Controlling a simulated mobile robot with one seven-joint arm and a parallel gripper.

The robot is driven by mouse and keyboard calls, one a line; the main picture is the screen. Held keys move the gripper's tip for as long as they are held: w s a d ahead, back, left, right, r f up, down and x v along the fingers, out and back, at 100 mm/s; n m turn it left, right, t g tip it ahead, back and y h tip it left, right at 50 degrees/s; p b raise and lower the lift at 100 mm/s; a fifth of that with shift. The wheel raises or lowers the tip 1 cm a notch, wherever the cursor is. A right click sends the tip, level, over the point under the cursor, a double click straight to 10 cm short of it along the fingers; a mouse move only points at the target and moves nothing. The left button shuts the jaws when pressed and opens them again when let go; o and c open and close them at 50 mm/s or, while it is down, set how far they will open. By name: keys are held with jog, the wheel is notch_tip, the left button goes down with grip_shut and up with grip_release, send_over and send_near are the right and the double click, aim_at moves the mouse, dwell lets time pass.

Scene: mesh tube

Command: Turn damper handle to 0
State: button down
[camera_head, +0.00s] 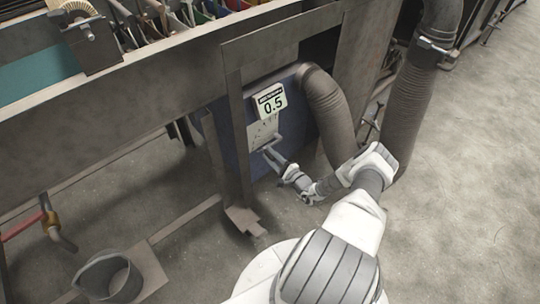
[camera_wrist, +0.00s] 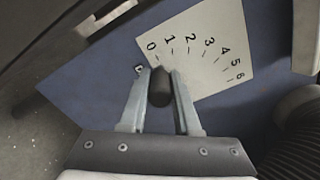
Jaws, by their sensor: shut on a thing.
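The damper handle (camera_wrist: 160,88) is a dark rounded knob in the wrist view. My gripper (camera_wrist: 161,75) is shut on it, with one pale finger on each side. Beyond it is a white dial plate (camera_wrist: 208,50) marked 0 to 6. The handle lies near the 0 and 1 end of the scale. There my gripper (camera_head: 269,149) reaches the dial plate (camera_head: 262,130) from the lower right, and the handle is too small to make out.
A ribbed hose (camera_head: 330,110) bends down just right of the dial. A second, thicker hose (camera_head: 412,105) stands farther right. A metal frame post (camera_head: 238,140) is close on the left. A bucket (camera_head: 108,277) stands at lower left. Open floor (camera_head: 470,190) lies to the right.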

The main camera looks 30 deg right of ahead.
jog(key=c, duration=0.6)
grip_release()
jog(key=s+d+p, duration=0.1)
jog(key=s, duration=0.4)
jog(key=s+d+p, duration=0.1)
jog(key=s, duration=0.5)
jog(key=s+d+p, duration=0.1)
jog(key=s+p, duration=0.1)
jog(key=s, duration=0.4)
jog(key=shift+s+d, duration=0.1)
jog(key=shift+d, duration=0.1)
